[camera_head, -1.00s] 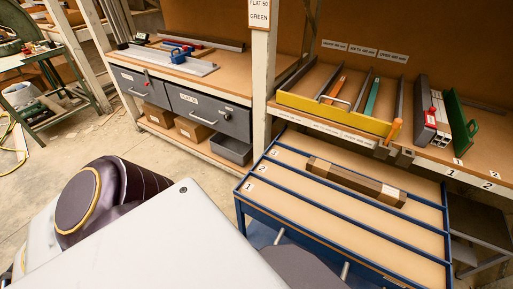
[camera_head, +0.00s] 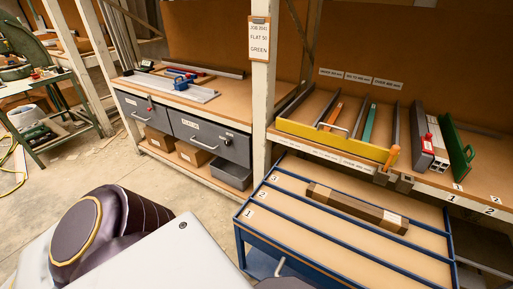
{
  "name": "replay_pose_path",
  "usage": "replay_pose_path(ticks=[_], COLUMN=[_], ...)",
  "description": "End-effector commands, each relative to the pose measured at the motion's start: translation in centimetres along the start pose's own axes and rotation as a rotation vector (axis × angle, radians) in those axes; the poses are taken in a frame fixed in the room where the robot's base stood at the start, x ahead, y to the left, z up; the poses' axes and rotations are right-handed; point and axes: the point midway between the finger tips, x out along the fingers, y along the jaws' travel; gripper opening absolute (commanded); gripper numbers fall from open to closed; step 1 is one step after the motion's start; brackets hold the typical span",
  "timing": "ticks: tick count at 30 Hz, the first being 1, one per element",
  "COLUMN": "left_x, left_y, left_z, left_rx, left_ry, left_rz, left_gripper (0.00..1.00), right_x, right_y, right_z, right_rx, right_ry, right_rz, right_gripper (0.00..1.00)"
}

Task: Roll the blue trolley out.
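The blue trolley (camera_head: 328,239) stands at the lower right, in front of and partly under the edge of the right workbench. Its top has wooden lanes split by blue rails, with labels 1, 2 and 3 at the left end. A long brown bar with pale ends (camera_head: 357,208) lies on it, in a rear lane. The trolley's lower front is cut off by the frame and by my body. Neither gripper shows; only parts of my own arm and body fill the lower left.
A white post (camera_head: 262,90) stands left of the trolley. Grey drawers (camera_head: 211,138) are under the left bench. The concrete floor (camera_head: 75,170) at left is mostly clear.

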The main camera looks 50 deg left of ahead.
Motion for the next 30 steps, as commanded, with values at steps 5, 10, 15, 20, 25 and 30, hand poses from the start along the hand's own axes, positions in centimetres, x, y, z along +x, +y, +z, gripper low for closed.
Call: replay_pose_path(ticks=[5, 10, 15, 20, 25, 30], left_x=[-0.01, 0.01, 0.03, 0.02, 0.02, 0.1], left_y=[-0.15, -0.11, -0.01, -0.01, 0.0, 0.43], left_z=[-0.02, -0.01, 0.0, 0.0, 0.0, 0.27], left_rx=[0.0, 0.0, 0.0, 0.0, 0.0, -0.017], left_ry=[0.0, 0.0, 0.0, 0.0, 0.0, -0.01], left_rz=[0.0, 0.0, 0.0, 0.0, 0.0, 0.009], left_gripper=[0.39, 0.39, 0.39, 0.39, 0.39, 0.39], right_x=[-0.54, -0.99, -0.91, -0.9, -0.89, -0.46], right_y=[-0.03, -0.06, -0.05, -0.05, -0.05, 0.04], right_z=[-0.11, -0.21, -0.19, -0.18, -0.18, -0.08], right_rx=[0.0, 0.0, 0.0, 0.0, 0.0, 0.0], right_ry=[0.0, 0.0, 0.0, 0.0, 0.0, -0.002], right_rz=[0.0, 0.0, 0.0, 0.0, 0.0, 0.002], right_gripper=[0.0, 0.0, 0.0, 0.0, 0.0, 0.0])
